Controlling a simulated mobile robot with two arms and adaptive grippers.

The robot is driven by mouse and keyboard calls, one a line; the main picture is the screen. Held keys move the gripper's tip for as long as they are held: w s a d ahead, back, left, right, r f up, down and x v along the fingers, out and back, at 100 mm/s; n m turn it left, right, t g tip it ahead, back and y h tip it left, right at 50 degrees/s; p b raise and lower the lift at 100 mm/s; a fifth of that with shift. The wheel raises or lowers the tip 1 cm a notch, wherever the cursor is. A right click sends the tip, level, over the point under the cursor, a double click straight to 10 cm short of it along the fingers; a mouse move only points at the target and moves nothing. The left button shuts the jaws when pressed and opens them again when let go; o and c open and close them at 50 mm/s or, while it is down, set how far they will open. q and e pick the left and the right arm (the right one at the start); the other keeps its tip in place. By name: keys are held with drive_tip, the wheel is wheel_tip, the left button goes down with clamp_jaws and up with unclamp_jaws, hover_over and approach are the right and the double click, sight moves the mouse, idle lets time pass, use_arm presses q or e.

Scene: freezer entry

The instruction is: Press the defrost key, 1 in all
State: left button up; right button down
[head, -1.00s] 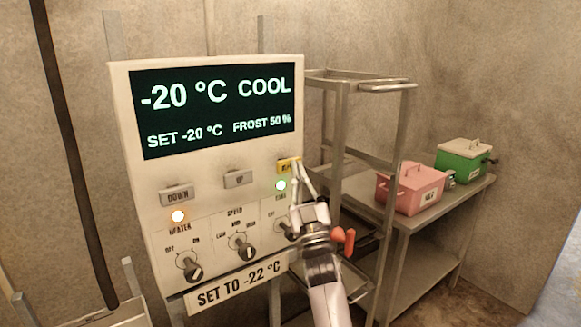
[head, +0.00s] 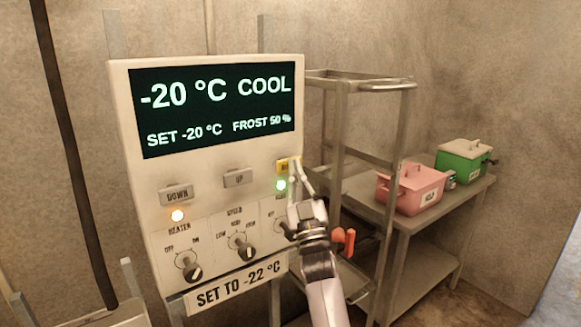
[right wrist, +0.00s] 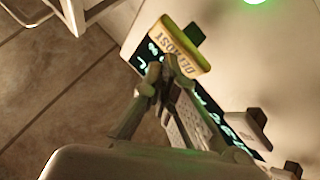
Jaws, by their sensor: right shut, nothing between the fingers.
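The control panel (head: 215,182) faces me, and its dark display (head: 217,108) reads -20 °C, COOL, SET -20 °C and FROST 50 %. The yellow defrost key (head: 283,167) is at the panel's right side, partly covered by my right gripper (head: 297,168). In the right wrist view the key (right wrist: 181,45) shows its DEFROST label. The shut, empty fingertips (right wrist: 168,70) overlap the key's edge there; I cannot tell if they touch it. A green lamp (head: 281,185) glows just below the key. My left gripper is out of view.
Grey DOWN (head: 176,195) and UP (head: 238,178) keys lie left of the defrost key. Below are the heater knob (head: 191,270) and speed knob (head: 242,248). A metal rack (head: 340,130) stands close right of the panel. Pink (head: 412,190) and green (head: 462,162) boxes sit on a table.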

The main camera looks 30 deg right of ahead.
drive_tip(key=shift+w, duration=0.4)
idle(0.3)
drive_tip(key=shift+s, duration=0.95)
drive_tip(key=s, duration=0.1)
drive_tip(key=s+p, duration=0.1)
drive_tip(key=s, duration=0.1)
drive_tip(key=s+p, duration=0.1)
drive_tip(key=s, duration=0.1)
drive_tip(key=shift+d, duration=0.25)
idle(0.7)
